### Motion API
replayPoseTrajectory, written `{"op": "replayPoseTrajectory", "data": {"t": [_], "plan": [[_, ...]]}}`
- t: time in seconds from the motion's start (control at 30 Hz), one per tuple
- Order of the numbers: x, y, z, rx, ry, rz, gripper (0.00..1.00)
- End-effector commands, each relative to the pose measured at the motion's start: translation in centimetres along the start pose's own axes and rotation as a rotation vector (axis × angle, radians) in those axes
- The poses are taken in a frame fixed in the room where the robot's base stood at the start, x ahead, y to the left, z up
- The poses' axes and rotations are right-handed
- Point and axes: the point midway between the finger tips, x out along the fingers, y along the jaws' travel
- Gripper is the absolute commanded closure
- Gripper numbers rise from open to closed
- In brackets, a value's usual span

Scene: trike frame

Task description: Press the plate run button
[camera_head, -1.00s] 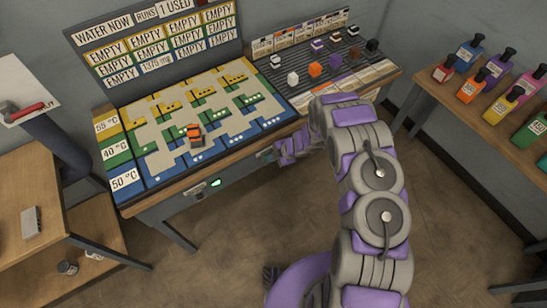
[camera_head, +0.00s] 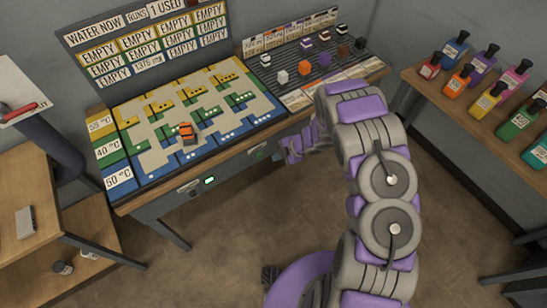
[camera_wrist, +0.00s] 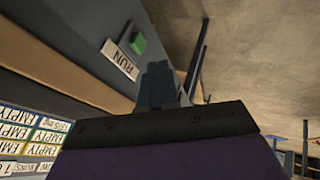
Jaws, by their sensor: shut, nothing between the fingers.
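The green run button (camera_wrist: 138,43) sits on the grey front face of the bench, beside a white RUN label (camera_wrist: 120,60), in the wrist view.
A lit green indicator (camera_head: 210,181) is further left on the bench front. A sign board (camera_head: 128,88) stands behind. A dark ribbed rack (camera_head: 270,78) with several small blocks is at right. Bottles stand on the right-hand shelf (camera_head: 472,103). The floor in front is clear.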

Motion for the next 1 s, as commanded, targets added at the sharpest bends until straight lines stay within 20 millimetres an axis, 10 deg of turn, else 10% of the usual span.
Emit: {"op": "replayPoseTrajectory", "data": {"t": [1.0], "plan": [[-5.0, 1.8, 2.5, 0.041, -0.103, 0.041, 1.00]]}}
